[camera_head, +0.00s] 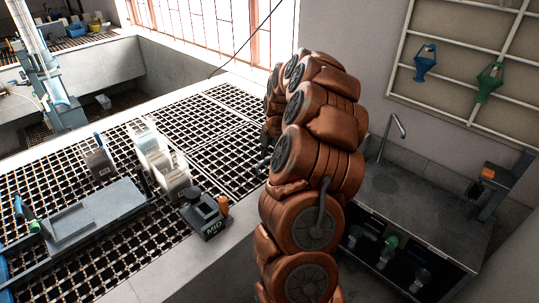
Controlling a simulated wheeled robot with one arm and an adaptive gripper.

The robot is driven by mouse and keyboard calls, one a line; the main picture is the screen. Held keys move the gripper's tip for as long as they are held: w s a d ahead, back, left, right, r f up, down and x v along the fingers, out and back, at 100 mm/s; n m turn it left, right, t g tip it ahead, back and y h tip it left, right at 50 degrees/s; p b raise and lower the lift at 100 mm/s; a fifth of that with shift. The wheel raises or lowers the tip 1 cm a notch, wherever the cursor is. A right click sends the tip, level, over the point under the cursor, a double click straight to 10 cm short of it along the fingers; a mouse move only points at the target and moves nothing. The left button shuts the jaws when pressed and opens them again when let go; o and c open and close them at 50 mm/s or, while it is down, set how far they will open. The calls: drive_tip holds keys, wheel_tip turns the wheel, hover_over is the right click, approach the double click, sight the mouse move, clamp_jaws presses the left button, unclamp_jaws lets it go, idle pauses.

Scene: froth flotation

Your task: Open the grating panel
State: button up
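A dark metal grating (192,122) with a square mesh covers the bench top in the left half of the view. Seams divide it into panels. The panel nearest my arm (228,160) lies flat, level with the grating around it. My brown, ribbed arm rises in the middle of the picture and bends over toward the grating's right edge. A small dark part of my gripper (265,150) shows beside the arm, by that panel's right side. Most of the gripper is hidden behind the arm, so its fingers and any contact with the grating cannot be made out.
A pale ledge (215,262) borders the front. A grey sink counter (415,205) and wall rack (455,112) are at right.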

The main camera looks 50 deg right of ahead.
drive_tip(key=shift+c, duration=0.3)
clamp_jaws()
drive_tip(key=shift+w+r, duration=0.1)
